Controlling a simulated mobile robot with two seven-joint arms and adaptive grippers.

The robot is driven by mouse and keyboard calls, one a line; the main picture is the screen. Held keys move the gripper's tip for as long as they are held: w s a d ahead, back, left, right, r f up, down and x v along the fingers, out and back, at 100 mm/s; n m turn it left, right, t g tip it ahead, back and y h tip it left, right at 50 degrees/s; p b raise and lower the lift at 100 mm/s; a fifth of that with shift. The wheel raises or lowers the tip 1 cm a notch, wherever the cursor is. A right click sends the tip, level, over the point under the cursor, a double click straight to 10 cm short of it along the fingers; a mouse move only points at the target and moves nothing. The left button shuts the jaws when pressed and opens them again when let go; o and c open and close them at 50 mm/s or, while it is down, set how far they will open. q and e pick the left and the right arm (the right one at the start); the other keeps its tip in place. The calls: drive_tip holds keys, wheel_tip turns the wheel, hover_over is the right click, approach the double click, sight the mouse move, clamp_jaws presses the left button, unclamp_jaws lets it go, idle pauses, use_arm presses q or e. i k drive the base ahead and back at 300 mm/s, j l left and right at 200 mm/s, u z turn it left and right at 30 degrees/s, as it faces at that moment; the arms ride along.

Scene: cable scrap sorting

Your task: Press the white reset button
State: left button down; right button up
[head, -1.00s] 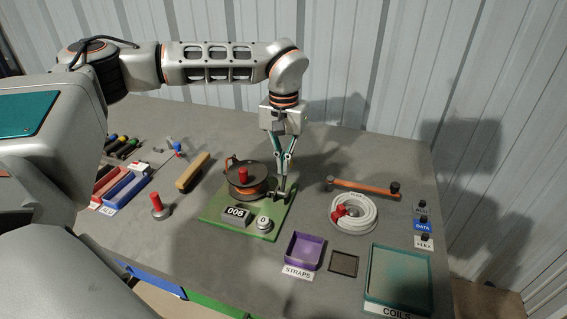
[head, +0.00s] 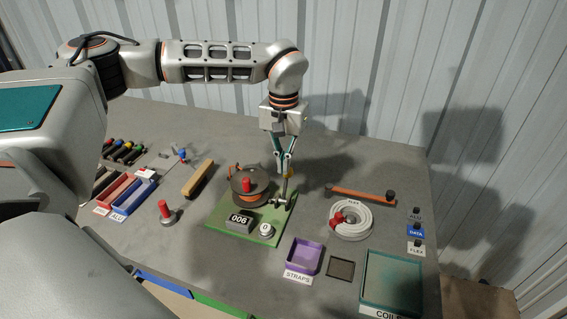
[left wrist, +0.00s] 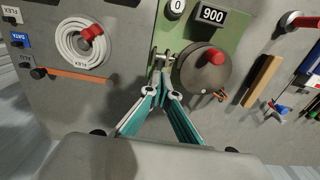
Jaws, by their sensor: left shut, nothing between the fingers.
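In the left wrist view the fingertips (left wrist: 163,62) are beside the spool (left wrist: 204,68). My right gripper is out of view.
The spool with a red knob (head: 246,186) stands on the board, close left of my gripper. A white coil (head: 349,233), a purple tray (head: 289,262) and a teal tray (head: 366,280) lie to the right. Bare table lies between board and coil.

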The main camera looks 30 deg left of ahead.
sight(265, 228)
drive_tip(key=k, duration=1)
